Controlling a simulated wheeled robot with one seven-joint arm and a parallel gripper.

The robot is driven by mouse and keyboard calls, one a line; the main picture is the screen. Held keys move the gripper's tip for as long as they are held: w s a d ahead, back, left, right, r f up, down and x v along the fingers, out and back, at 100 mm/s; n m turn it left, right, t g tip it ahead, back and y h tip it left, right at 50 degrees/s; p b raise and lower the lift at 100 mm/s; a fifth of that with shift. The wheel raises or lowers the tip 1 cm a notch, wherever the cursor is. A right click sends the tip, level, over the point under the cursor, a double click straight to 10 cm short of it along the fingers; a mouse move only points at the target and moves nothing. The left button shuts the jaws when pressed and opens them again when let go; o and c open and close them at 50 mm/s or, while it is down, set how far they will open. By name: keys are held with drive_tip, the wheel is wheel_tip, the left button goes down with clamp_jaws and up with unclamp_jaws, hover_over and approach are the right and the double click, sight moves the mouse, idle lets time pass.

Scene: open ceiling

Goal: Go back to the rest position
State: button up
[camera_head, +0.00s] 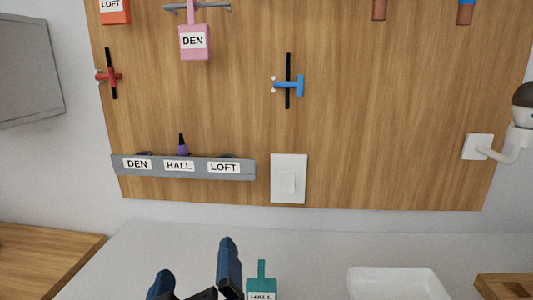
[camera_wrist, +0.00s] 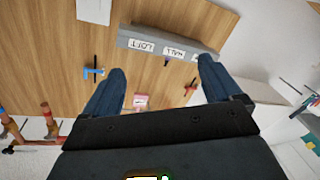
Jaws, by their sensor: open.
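My gripper (camera_head: 195,270) is at the bottom of the head view, its two dark blue fingers spread apart with nothing between them. It sits in front of the wooden board (camera_head: 230,120), above the light counter (camera_head: 200,240). In the wrist view my gripper (camera_wrist: 161,68) also shows open and empty, with the board seen upside down behind it. A teal tag labelled HALL (camera_head: 261,284) is just right of the fingers in the head view; its lower part is cut off by the frame.
The board carries a grey labelled rack (camera_head: 200,174), a white switch (camera_head: 289,178), a blue-handled fixture (camera_head: 288,85), a red-handled fixture (camera_head: 110,77) and a hanging pink DEN tag (camera_head: 194,50). A white tray (camera_head: 398,284) and a wooden box (camera_head: 503,287) are at lower right.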

drive_tip(key=s+d+f+g+y, duration=0.1)
drive_tip(key=s+d+f, duration=0.4)
drive_tip(key=d+f, duration=0.4)
drive_tip(key=s+d+f+g, duration=0.2)
drive_tip(key=s+d+f, duration=0.3)
drive_tip(key=d+f, duration=0.35)
drive_tip(key=s+d+r+m+h, duration=0.1)
drive_tip(key=s+d+m, duration=0.2)
drive_tip(key=s+d, duration=0.3)
drive_tip(key=s+d+r+m+h, duration=0.2)
drive_tip(key=s+d+m, duration=0.2)
drive_tip(key=s, duration=1)
drive_tip(key=d, duration=0.2)
drive_tip(key=shift+s+d, duration=0.35)
drive_tip(key=shift+s, duration=0.05)
